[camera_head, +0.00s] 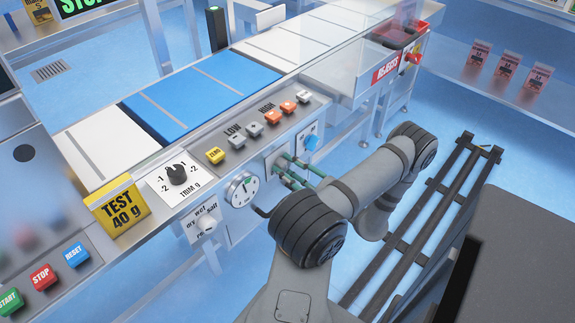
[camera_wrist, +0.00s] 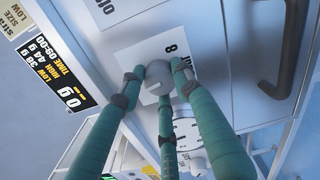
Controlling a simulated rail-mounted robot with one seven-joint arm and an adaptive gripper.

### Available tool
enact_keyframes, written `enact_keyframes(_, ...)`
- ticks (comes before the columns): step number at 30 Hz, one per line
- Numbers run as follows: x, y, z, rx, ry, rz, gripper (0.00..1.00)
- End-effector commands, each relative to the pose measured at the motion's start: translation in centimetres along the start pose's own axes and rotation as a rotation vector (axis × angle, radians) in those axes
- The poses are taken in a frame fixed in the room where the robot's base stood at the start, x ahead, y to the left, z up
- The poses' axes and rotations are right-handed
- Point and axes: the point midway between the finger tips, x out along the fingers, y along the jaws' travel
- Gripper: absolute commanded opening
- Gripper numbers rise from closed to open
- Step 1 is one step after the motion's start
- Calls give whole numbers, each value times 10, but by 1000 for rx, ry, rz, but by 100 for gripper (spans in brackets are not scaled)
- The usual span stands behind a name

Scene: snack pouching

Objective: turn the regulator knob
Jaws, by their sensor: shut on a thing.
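The regulator knob (camera_wrist: 158,72) is a round pale grey knob on a white plate marked with an 8, seen in the wrist view. The green fingers of my gripper (camera_head: 286,172) are closed around it, with dark tips against its sides and one finger below. In the head view the knob is mostly hidden behind my fingers on the sloping front panel. I cannot read its setting.
A row of push buttons (camera_head: 254,129) runs above. A dark handle (camera_wrist: 287,55) stands out in the wrist view.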

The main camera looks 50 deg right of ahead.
Motion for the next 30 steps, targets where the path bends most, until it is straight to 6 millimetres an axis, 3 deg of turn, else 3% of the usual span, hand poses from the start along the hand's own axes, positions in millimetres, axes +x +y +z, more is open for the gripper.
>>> enact_keyframes(15,0,1,-3,422,10,-1,6)
enact_keyframes(30,0,2,-4,571,13,-1,6)
